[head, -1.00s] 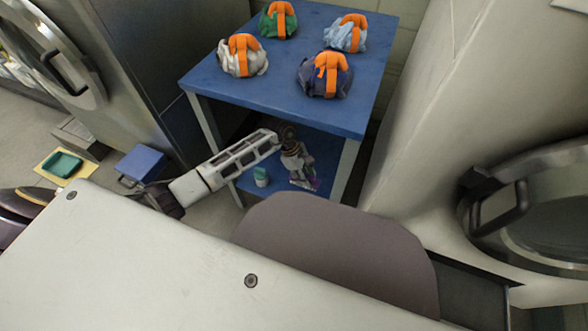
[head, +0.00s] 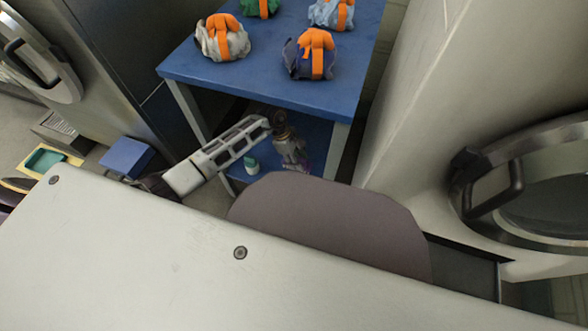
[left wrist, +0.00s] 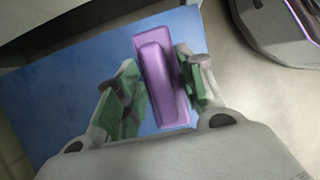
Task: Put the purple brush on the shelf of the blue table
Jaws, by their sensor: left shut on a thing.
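The blue table (head: 255,85) stands ahead in the head view, with a blue lower shelf (head: 318,140) under its top. My left gripper (head: 298,166) reaches in under the table top, over the shelf. In the left wrist view the gripper (left wrist: 158,92) is shut on the purple brush (left wrist: 157,70), which lies lengthwise between the green-padded fingers. The blue shelf surface (left wrist: 60,90) shows beneath and beside it. I cannot tell whether the brush touches the shelf. In the head view the brush is mostly hidden. My right gripper is not in view.
A teal and white item (head: 251,164) stands on the shelf, left of my gripper. Several bags with orange straps, including a dark one (head: 310,55), sit on the table top. Machines with round doors flank the table. A blue box (head: 126,157) stands at left.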

